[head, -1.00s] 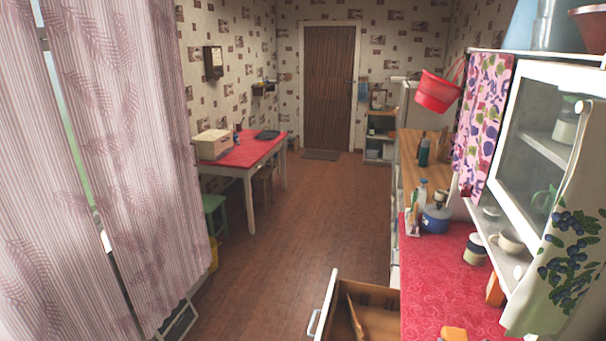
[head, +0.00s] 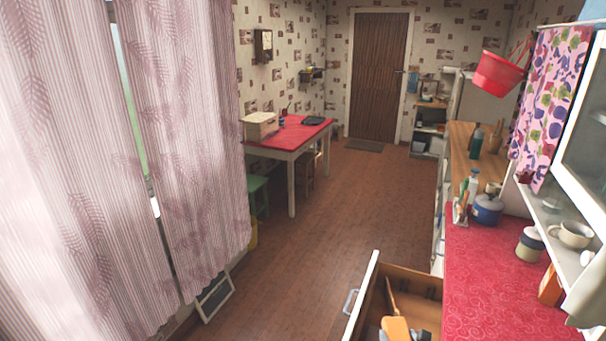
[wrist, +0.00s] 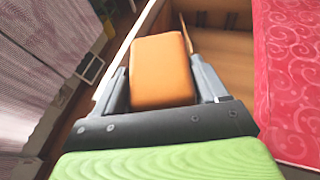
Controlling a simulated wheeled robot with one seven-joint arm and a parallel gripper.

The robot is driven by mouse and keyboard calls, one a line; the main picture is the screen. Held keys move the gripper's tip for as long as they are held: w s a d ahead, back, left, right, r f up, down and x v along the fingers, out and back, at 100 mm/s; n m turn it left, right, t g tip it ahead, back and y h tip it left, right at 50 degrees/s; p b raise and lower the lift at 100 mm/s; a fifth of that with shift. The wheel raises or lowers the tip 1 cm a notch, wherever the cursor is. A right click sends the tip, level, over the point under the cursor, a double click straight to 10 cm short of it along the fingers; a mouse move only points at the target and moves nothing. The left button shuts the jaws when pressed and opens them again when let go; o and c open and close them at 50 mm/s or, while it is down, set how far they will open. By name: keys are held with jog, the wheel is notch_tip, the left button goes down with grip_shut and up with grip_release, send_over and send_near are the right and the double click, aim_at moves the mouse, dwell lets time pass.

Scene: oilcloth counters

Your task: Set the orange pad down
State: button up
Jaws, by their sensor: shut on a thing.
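The orange pad (wrist: 160,72) is between the two grey fingers of my gripper (wrist: 160,85) in the wrist view. My gripper is shut on it. In the head view the pad (head: 396,327) shows at the bottom edge, over the open drawer (head: 361,297), with my gripper only partly in view. The pad hides part of the drawer's inside. I cannot tell how far it is above the drawer floor or whether it touches it.
A long wooden utensil (head: 391,293) lies in the drawer. The red-covered counter (head: 490,285) is right of the drawer, with a blue pot (head: 487,210) and a lidded jar (head: 529,245). An orange box (head: 549,287) stands at its right.

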jog(key=a+r+n+g+y, duration=0.1)
jog(key=a+r+n+y, duration=0.4)
jog(key=a, duration=0.3)
jog(key=s+a+r+n+g+y, duration=0.1)
jog(key=s+a+n+g+y, duration=0.2)
jog(key=s+n+g+y, duration=0.2)
jog(key=shift+s+r+n+y, duration=0.4)
jog(key=shift+s+n+y, duration=0.4)
jog(key=shift+s+y, duration=0.2)
jog(key=shift+a, duration=0.1)
